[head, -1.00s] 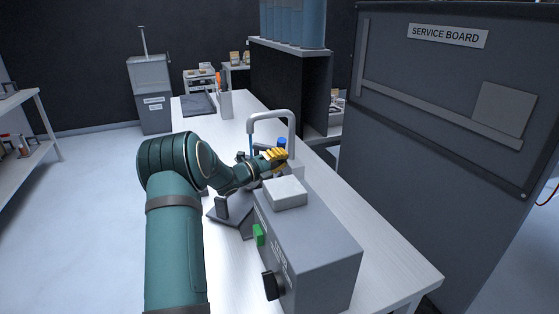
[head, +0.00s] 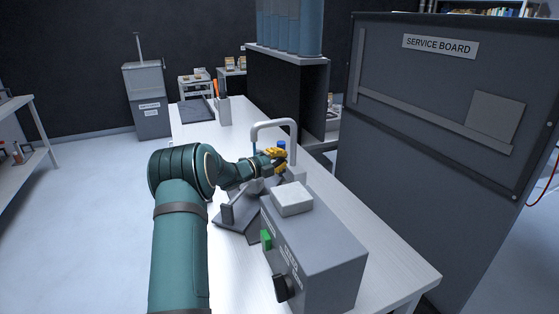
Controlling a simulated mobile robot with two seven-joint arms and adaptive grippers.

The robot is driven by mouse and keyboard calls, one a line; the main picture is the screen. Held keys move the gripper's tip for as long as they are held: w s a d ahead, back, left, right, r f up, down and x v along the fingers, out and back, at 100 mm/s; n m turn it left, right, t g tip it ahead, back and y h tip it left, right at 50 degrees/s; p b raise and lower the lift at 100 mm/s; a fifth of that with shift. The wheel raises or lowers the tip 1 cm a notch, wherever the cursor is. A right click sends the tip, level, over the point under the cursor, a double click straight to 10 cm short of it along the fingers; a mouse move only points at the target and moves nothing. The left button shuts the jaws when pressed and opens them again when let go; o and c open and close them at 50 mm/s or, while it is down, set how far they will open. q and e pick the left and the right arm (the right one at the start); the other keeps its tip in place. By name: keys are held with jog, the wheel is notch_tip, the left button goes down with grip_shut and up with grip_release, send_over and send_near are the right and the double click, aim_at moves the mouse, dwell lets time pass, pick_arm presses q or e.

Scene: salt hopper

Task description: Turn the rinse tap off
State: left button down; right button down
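The rinse tap (head: 274,124) is a grey bent pipe that stands on the white bench. A small blue part (head: 281,144) shows under its arch, perhaps the tap's handle. My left gripper (head: 277,158) has yellow fingers and is under the arch, just in front of and below the blue part. Whether the fingers touch the blue part I cannot tell. Their gap is too small and partly hidden to read. The tap's base is mostly hidden behind my gripper and a grey box. My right gripper is out of view.
A grey box (head: 318,246) with a green button (head: 266,239), a black knob (head: 281,288) and a white block (head: 292,199) on top stands in front of the tap. The service board (head: 435,100) rises at the right. The bench (head: 375,250) is clear at the right front.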

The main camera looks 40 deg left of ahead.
pick_arm(q)
jog(key=shift+w+a+r+b, duration=0.2)
jog(key=shift+w+a, duration=0.15)
jog(key=shift+a, duration=0.25)
jog(key=shift+w+a+r+b, duration=0.15)
jog(key=shift+w+a, duration=0.15)
jog(key=shift+a, duration=0.3)
jog(key=shift+w+a+r+b, duration=0.1)
jog(key=shift+w+a+b, duration=0.1)
jog(key=shift+w+a, duration=0.3)
jog(key=shift+s+a, duration=0.1)
jog(key=shift+a, duration=0.15)
